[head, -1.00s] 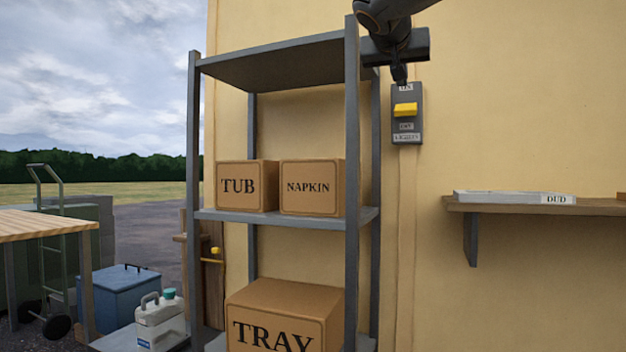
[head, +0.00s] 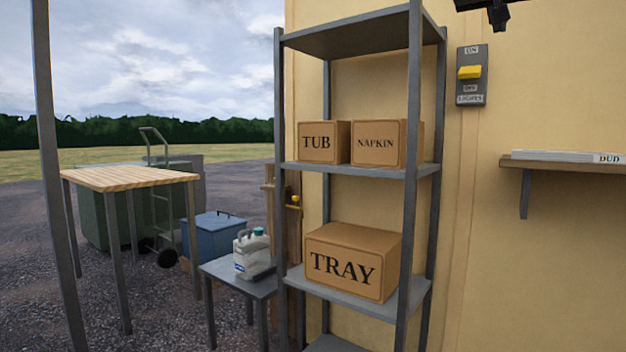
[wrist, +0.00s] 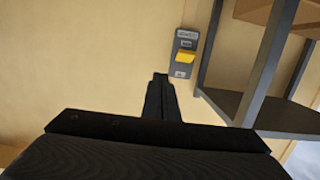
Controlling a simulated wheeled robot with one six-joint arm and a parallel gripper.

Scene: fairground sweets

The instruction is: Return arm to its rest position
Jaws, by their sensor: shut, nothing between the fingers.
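My gripper (head: 497,17) shows at the top right edge of the head view, with most of the arm out of frame. In the wrist view its dark fingers (wrist: 160,98) are together and empty. They point toward the yellow wall. The grey lights switch box (head: 472,90) with its yellow lever (head: 470,72) is on the wall below and left of the gripper in the head view. The switch box also shows beyond the fingertips in the wrist view (wrist: 184,44), apart from them.
A grey metal shelf (head: 360,170) holds boxes marked TUB (head: 323,142), NAPKIN (head: 385,143) and TRAY (head: 350,262). A wall shelf (head: 570,164) is at the right.

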